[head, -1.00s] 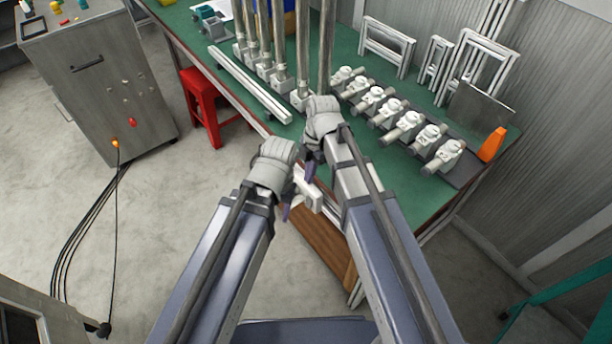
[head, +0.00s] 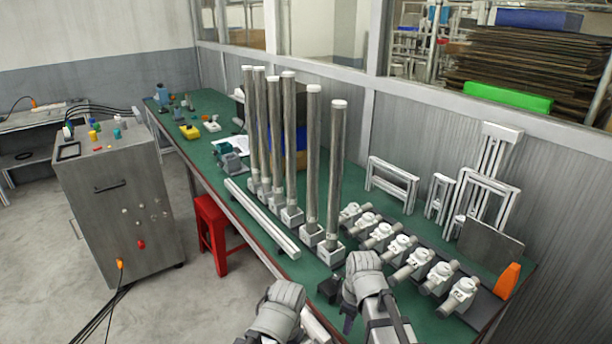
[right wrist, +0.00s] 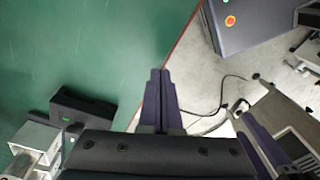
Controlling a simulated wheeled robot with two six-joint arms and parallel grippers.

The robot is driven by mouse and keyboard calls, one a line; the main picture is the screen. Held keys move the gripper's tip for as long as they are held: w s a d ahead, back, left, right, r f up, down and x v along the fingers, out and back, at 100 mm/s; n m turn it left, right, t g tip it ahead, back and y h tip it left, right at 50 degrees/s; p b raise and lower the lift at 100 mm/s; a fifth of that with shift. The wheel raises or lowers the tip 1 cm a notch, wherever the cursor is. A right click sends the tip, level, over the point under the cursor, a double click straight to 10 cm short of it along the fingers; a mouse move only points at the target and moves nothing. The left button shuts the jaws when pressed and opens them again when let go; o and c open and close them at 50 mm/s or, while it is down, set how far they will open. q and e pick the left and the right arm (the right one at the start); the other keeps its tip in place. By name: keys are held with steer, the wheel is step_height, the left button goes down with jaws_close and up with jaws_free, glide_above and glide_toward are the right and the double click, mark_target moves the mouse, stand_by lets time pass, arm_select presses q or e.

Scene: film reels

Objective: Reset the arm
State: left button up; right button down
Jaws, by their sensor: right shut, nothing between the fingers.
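My right arm's wrist (head: 364,280) is at the bottom centre of the head view, over the front edge of the green bench. My right gripper (right wrist: 160,75) shows in the right wrist view with its two purple fingers together and nothing between them. Green bench top and grey floor show beyond its tips. My left arm's wrist (head: 278,312) is lower and to the left in the head view, cut off by the bottom edge. I cannot make out its fingers clearly.
The green bench (head: 262,207) carries several tall capped posts (head: 311,165), white rails (head: 262,220), a row of white valve-like fittings (head: 420,270) and an orange wedge (head: 507,280). A small black block (right wrist: 82,106) lies near my right gripper. A red stool (head: 210,215) and grey cabinet (head: 120,205) stand left.

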steer(key=d+m, duration=0.1)
steer(key=m, duration=0.1)
steer(key=s+d+m, duration=0.1)
steer(key=m, duration=0.1)
steer(key=d+m, duration=0.1)
steer(key=m, duration=0.1)
steer(key=shift+s+d+m, duration=0.3)
steer(key=shift+s+d, duration=0.05)
steer(key=shift+s, duration=0.05)
steer(key=d+m, duration=0.1)
steer(key=s+m, duration=0.1)
steer(key=m, duration=0.1)
steer(key=d+m, duration=0.1)
steer(key=m, duration=0.1)
steer(key=shift+s+d+t+h, duration=0.2)
steer(key=shift+d+t+h, duration=0.1)
steer(key=shift+t+h, duration=0.1)
steer(key=s+a+r+n+p, duration=0.2)
steer(key=a+r+p, duration=0.2)
steer(key=a, duration=0.1)
steer(key=s+a+r+n+g+h+p, duration=0.1)
steer(key=s+a+r+p, duration=0.2)
steer(key=a, duration=0.3)
steer(key=shift+s+r+n+p, duration=0.35)
steer(key=shift+r+n+p, duration=0.05)
steer(key=shift+r+p, duration=0.3)
